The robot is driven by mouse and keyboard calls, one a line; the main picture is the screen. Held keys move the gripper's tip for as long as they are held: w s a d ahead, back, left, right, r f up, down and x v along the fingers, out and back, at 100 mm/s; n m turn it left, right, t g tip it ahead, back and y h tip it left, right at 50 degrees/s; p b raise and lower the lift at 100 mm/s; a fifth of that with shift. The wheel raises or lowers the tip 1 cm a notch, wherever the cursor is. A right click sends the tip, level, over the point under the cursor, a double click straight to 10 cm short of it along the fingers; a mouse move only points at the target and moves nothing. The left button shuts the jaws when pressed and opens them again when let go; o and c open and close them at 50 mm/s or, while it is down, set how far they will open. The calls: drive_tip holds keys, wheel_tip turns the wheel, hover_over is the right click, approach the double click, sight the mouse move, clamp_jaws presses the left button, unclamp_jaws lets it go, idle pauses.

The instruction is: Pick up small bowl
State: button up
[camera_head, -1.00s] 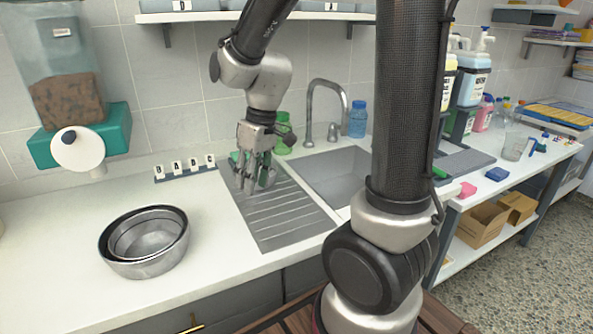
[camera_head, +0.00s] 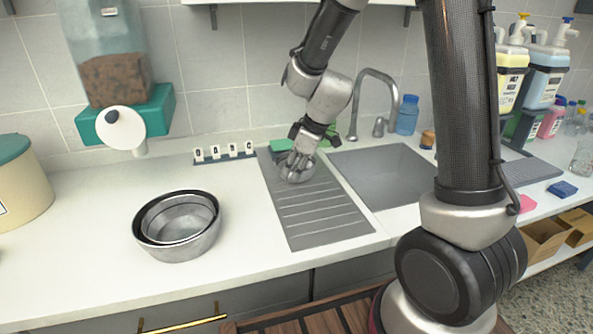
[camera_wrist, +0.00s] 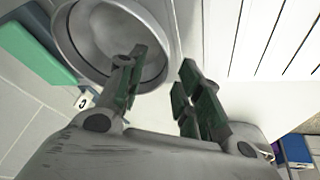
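The small bowl (camera_head: 180,219) is round grey metal and sits nested inside a slightly larger metal bowl (camera_head: 178,250) on the white counter at left.
The ridged drainboard (camera_head: 318,215) lies beside the sink (camera_head: 385,180). Letter blocks (camera_head: 222,153) stand near the wall. A dispenser with a teal base (camera_head: 155,112) hangs above the counter, and a cream bin (camera_head: 22,190) stands at left. Counter around the bowls is clear.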

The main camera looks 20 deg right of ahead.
drive_tip(key=shift+x, duration=0.95)
drive_tip(key=shift+a, duration=0.1)
drive_tip(key=shift+c, duration=0.4)
clamp_jaws()
drive_tip(key=shift+r, duration=0.1)
